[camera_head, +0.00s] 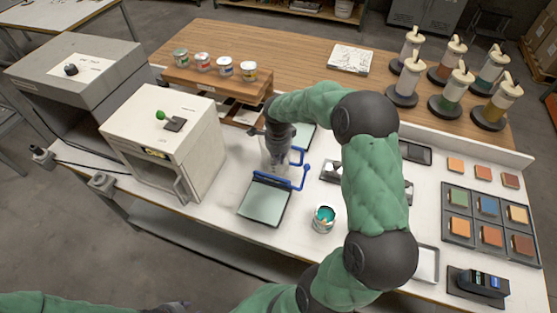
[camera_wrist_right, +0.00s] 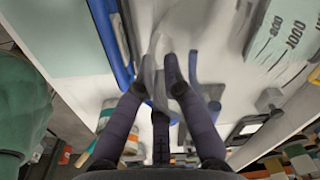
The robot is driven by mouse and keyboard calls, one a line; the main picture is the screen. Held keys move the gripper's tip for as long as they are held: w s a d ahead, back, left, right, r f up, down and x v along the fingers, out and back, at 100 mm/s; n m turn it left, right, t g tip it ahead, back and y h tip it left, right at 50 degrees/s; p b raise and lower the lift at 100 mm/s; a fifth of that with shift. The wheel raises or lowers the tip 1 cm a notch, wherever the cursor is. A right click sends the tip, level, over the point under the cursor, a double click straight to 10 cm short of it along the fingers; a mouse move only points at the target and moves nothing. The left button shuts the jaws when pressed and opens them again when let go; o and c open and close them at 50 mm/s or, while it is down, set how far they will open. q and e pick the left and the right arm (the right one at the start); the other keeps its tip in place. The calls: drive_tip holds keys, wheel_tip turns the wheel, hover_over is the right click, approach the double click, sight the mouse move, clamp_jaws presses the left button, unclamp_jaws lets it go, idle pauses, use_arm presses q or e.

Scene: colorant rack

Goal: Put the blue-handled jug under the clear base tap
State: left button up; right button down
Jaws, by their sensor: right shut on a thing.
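My right gripper (camera_head: 279,140) is shut on the blue-handled jug (camera_head: 270,161), a clear vessel that is hard to make out against the white bench. The jug's blue handle (camera_head: 297,157) shows at its right. In the right wrist view my fingers (camera_wrist_right: 170,72) close on a clear, pale wall; the jug's full outline is not visible there. My left gripper (camera_head: 172,306) is at the bottom edge, partly cut off, and its opening is unclear. I cannot tell which fitting is the clear base tap. Several pump-topped canisters (camera_head: 407,80) stand at the back right.
A blue-edged pale green panel (camera_head: 264,203) lies in front of the jug. An open teal paint can (camera_head: 324,218) stands right of it. A white cabinet (camera_head: 165,140) is to the left, a wooden shelf with small cans (camera_head: 220,85) behind. Colour swatches (camera_head: 488,220) fill the right side.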

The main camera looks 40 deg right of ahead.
drive_tip(key=shift+f, duration=0.65)
drive_tip(key=c, duration=1.4)
unclamp_jaws()
drive_tip(key=shift+o, duration=0.2)
